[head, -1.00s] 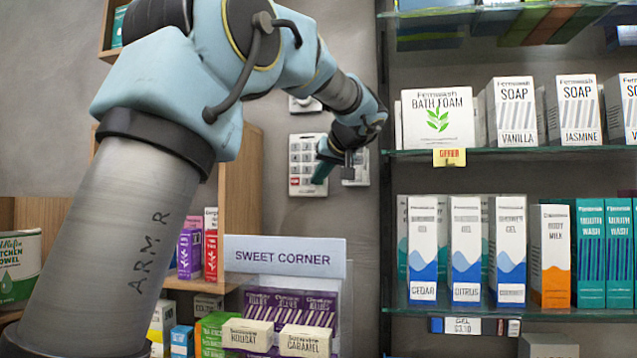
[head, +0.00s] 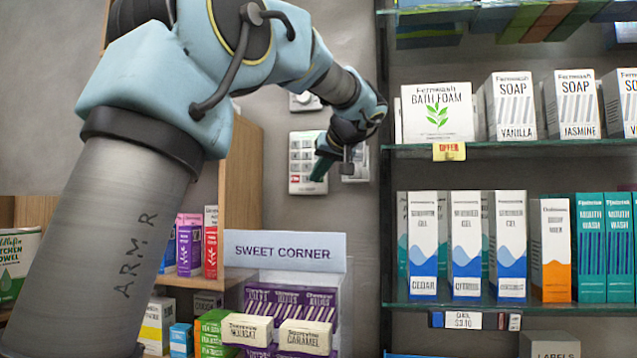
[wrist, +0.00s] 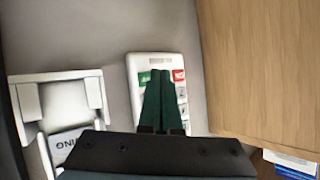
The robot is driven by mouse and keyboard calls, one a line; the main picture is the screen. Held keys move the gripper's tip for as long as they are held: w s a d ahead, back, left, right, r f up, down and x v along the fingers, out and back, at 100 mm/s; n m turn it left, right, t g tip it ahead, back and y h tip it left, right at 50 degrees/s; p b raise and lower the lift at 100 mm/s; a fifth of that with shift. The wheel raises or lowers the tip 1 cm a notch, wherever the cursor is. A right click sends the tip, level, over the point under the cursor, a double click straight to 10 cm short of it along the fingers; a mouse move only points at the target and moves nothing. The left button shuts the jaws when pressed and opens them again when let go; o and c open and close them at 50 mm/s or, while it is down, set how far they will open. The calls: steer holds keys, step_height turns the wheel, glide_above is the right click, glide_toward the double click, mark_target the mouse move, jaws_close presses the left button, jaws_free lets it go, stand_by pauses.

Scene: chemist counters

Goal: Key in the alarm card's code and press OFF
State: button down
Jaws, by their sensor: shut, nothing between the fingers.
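The white alarm keypad (head: 295,160) is on the grey wall in the head view, with pale keys and a red key near its lower left. In the wrist view the keypad (wrist: 140,64) appears turned over, with a green key and a red key near its top edge. My gripper (head: 317,179) has dark green fingers, shut and empty, in front of the keypad's lower right. In the wrist view my gripper (wrist: 160,72) hides the middle keys, its tips between the green and red keys. Contact cannot be told. No code is readable.
A white wall holder (wrist: 58,78) sits beside the keypad, holding a card-like piece with upside-down lettering. A wooden cabinet side (head: 240,180) stands left of the keypad. Glass shelves (head: 500,150) of boxes are on the right. A SWEET CORNER display (head: 285,252) stands below.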

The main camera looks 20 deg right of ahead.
steer(key=s+a+b, duration=0.1)
steer(key=s+b, duration=0.1)
steer(key=s+a+b, duration=0.1)
steer(key=s+b, duration=0.1)
steer(key=shift+s+a, duration=0.2)
stand_by(0.3)
stand_by(0.6)
